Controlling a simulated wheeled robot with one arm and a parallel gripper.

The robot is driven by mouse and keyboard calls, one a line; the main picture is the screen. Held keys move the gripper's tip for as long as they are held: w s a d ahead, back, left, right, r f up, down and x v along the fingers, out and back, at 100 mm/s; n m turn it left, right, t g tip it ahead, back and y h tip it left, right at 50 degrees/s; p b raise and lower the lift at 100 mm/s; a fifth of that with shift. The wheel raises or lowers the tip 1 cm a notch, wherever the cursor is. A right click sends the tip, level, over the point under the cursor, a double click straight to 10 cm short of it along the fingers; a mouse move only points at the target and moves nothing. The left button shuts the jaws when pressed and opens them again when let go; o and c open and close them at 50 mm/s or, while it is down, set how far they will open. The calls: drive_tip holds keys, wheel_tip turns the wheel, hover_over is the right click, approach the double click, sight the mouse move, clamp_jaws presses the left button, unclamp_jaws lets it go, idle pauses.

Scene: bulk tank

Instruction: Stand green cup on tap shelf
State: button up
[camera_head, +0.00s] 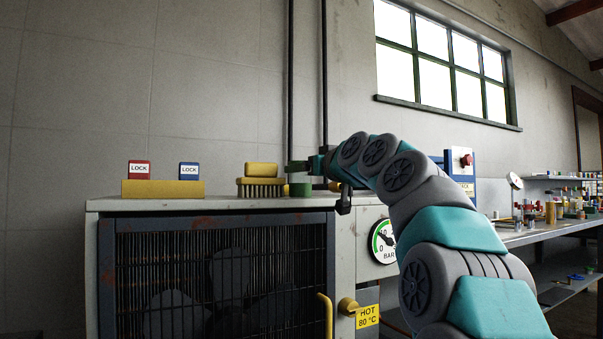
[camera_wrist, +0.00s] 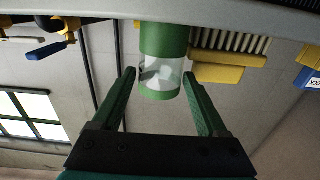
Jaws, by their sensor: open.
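The green cup (camera_head: 301,189) stands on the top of the grey cabinet (camera_head: 225,204), right of a yellow brush, partly hidden by my gripper in the head view. In the wrist view, where things appear upside down, the cup (camera_wrist: 164,40) is green with a clear or pale band and a green rim. My gripper (camera_head: 308,176) is open beside the cabinet's top edge. In the wrist view its green fingers (camera_wrist: 160,78) stand either side of the cup's banded end, with gaps showing. I cannot tell which surface is the tap shelf.
A yellow brush (camera_head: 261,180) stands close left of the cup. Farther left, a yellow block (camera_head: 163,188) carries red and blue LOCK pieces. A gauge (camera_head: 383,241) and brass tap (camera_head: 347,305) are on the cabinet front. A cluttered bench (camera_head: 540,233) runs along the right.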

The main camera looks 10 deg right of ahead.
drive_tip(key=v, duration=0.9)
drive_tip(key=shift+s+b, duration=0.3)
drive_tip(key=shift+b, duration=0.1)
drive_tip(key=shift+r, duration=0.1)
